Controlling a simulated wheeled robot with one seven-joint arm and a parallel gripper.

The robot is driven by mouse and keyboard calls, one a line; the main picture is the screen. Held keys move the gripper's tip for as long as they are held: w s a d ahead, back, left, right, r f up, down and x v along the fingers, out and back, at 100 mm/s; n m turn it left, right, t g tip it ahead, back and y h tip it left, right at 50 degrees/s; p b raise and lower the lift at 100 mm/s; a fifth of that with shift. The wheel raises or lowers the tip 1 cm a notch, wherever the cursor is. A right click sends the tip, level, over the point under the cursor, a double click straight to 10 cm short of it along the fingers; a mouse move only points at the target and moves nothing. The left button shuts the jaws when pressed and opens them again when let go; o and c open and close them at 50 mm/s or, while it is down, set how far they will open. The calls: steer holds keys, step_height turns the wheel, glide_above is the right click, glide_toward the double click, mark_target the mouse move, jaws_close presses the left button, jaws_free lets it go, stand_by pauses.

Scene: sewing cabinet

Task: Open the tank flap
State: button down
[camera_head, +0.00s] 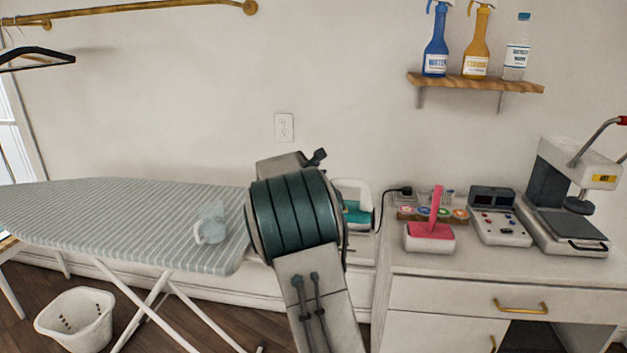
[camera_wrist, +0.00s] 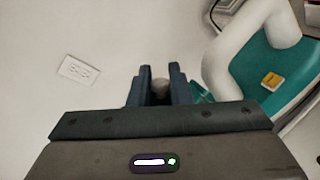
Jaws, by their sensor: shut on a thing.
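The iron is white and teal and stands at the left end of the counter. In the head view, its white and teal body (camera_head: 357,213) is partly covered by my arm. In the wrist view, its white handle (camera_wrist: 232,58) and teal body (camera_wrist: 262,72) are at the right. My gripper (camera_wrist: 160,80) is beside the iron, its two dark fingers close together on a small grey rounded piece (camera_wrist: 160,86), which appears to be the tank flap. My wrist hides the lower part of this piece, so how far the flap is open cannot be told. My arm hides the fingers in the head view.
A striped ironing board (camera_head: 120,215) with a clear measuring cup (camera_head: 210,225) is at the left. A pink-handled tool (camera_head: 432,232), several spools (camera_head: 445,214) and a press (camera_head: 570,195) are to the right. A wall outlet (camera_head: 284,127) is behind my arm.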

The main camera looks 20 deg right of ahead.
steer(key=m+b, duration=0.1)
steer(key=s+d+m+y+b, duration=0.1)
steer(key=shift+d+r+m, duration=0.1)
steer(key=shift+d+m, duration=0.1)
steer(key=shift+m, duration=0.2)
steer(key=shift+s+d+m+t+y+b, duration=0.25)
steer(key=shift+d+m+t+y+b, duration=0.15)
steer(key=shift+m+y, duration=0.3)
steer(key=shift+s+d+m+t+y+b, duration=0.2)
steer(key=shift+d+m+t+y+b, duration=0.25)
steer(key=shift+m, duration=0.35)
